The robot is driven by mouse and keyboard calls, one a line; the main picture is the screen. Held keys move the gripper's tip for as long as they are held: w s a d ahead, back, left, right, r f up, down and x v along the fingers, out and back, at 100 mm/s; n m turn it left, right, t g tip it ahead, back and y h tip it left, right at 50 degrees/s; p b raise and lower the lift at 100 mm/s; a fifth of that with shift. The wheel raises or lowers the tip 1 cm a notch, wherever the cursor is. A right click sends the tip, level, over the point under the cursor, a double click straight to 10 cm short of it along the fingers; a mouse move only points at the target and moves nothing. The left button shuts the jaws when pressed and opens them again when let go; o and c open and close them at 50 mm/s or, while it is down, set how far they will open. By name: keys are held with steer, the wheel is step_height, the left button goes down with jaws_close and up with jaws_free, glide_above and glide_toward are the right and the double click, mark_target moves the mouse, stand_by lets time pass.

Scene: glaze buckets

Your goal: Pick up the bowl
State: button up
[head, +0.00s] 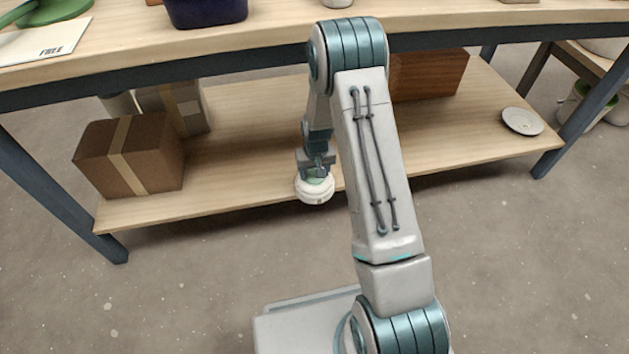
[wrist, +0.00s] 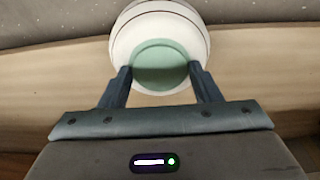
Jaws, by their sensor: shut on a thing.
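The bowl is white with a pale green round area facing my gripper. It shows in the wrist view (wrist: 190,28) at the top middle and in the head view (head: 315,191) at the front edge of the lower shelf. My gripper (wrist: 160,72) is shut on the bowl, with a dark finger on either side of its green part. In the head view my gripper (head: 316,171) is just above the bowl, and my arm hides part of the shelf to the right. I cannot tell whether the bowl touches the shelf edge.
The lower shelf (head: 240,160) holds a taped cardboard box (head: 105,155) at left, a brown wooden box (head: 430,75) at back and a small pale dish (head: 522,121) at right. The worktop (head: 270,38) overhangs above. The floor in front is clear.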

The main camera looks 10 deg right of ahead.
step_height(320, 180, up, 4)
steer(key=p, duration=0.2)
steer(key=shift+r+p, duration=0.2)
steer(key=shift+p, duration=0.15)
steer(key=s+d+r+p, duration=0.3)
steer(key=d+r, duration=0.3)
steer(key=d, duration=0.5)
steer(key=shift+s+r+p, duration=0.2)
steer(key=shift+r+p, duration=0.1)
steer(key=shift+p, duration=0.2)
steer(key=shift+d, duration=0.1)
